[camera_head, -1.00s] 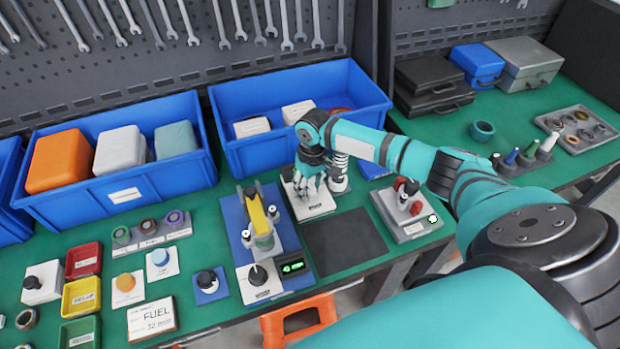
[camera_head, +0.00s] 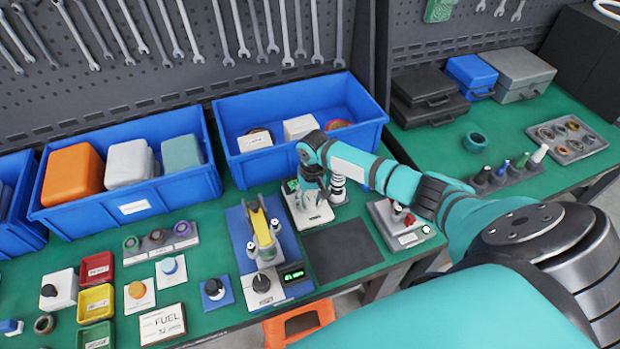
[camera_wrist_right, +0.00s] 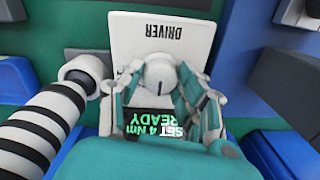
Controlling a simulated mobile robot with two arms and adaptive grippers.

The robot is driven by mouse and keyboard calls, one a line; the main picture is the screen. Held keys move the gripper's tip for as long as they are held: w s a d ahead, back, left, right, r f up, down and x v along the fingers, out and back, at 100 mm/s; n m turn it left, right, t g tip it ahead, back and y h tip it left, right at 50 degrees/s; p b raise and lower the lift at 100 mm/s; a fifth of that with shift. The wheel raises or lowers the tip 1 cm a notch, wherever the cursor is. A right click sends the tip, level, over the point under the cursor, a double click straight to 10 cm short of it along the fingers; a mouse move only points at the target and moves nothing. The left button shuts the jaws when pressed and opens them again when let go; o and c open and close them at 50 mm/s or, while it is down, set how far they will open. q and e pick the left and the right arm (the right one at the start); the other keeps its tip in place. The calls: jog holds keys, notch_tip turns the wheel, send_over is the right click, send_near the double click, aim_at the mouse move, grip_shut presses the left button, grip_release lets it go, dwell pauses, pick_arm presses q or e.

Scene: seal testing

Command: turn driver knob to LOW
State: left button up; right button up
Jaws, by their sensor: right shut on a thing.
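The driver unit is a white plate (camera_head: 318,217) in the head view, right of the blue press base. In the right wrist view its plate (camera_wrist_right: 140,48) reads DRIVER, upside down. Its pale round knob (camera_wrist_right: 160,75) has a short dark mark. My right gripper (camera_wrist_right: 165,92) has its fingers on both sides of the knob and is shut on it; it also shows over the plate in the head view (camera_head: 311,192). A green display (camera_wrist_right: 165,127) reads SET 4 Nm READY, partly covered by my gripper. My left gripper is not in view.
A striped driver tool (camera_wrist_right: 42,125) stands beside the unit, close to my right gripper. The yellow-topped press (camera_head: 262,235) is to the left, a blue bin (camera_head: 295,158) behind. A dark mat (camera_head: 343,250) in front is bare, with a grey switch box (camera_head: 395,228) right of it.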

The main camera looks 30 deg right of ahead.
aim_at(312, 200)
jog(key=o, duration=1.2)
jog(key=shift+c, duration=0.2)
notch_tip(312, 200, up, 12)
jog(key=shift+d, duration=0.3)
